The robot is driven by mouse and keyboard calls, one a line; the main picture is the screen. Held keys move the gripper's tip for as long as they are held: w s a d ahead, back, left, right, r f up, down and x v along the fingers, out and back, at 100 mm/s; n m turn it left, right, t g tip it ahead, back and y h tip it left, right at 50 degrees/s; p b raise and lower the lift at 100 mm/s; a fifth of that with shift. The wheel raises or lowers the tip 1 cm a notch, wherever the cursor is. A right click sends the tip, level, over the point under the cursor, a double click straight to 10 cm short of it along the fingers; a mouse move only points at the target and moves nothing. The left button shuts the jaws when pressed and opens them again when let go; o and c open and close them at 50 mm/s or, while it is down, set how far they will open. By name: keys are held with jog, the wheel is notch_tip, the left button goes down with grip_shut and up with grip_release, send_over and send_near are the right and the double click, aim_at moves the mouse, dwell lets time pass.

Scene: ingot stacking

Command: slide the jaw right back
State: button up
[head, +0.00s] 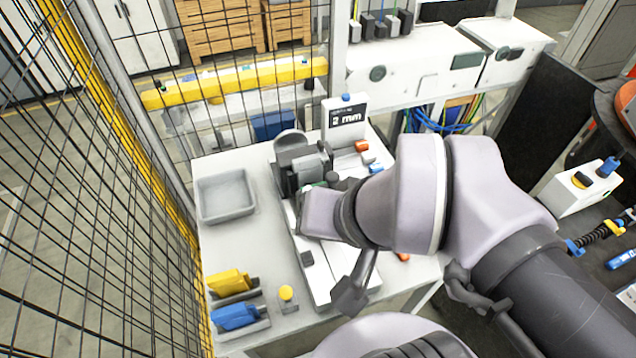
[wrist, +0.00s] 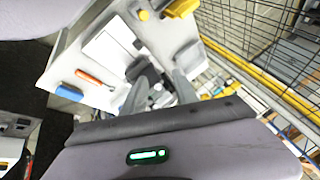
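A bench device with a white bed (head: 318,285) and a dark grey jaw block (head: 300,165) stands on the light table. Its display panel (head: 347,118) reads "2 mm". My gripper is at the jaw block in the head view, but its fingertips are hidden behind my wrist and arm. In the wrist view, the two dark fingers of my gripper (wrist: 160,82) stand apart, with grey device parts (wrist: 146,72) beyond and between them. I cannot tell whether the fingers touch the jaw.
A grey tray (head: 226,195) lies left of the device. A yellow block (head: 229,281), a blue block (head: 235,315) and a yellow button (head: 286,293) are at the table's front left. A mesh fence (head: 90,200) runs along the left. The table between tray and blocks is clear.

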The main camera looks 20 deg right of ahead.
aim_at(320, 184)
jog(key=w+d+f+n+t+y+p, duration=0.45)
jog(key=d+f+n, duration=0.25)
jog(key=d, duration=0.3)
jog(key=w+d+f+n+t+y+p, duration=0.35)
jog(key=d+f+n+y, duration=0.3)
jog(key=d, duration=0.35)
jog(key=shift+g, duration=0.5)
jog(key=b+x, duration=0.3)
jog(key=x, duration=1.5)
jog(key=shift+w+d+f, duration=0.1)
jog(key=shift+w+f, duration=0.05)
jog(key=shift+w, duration=0.1)
grip_shut()
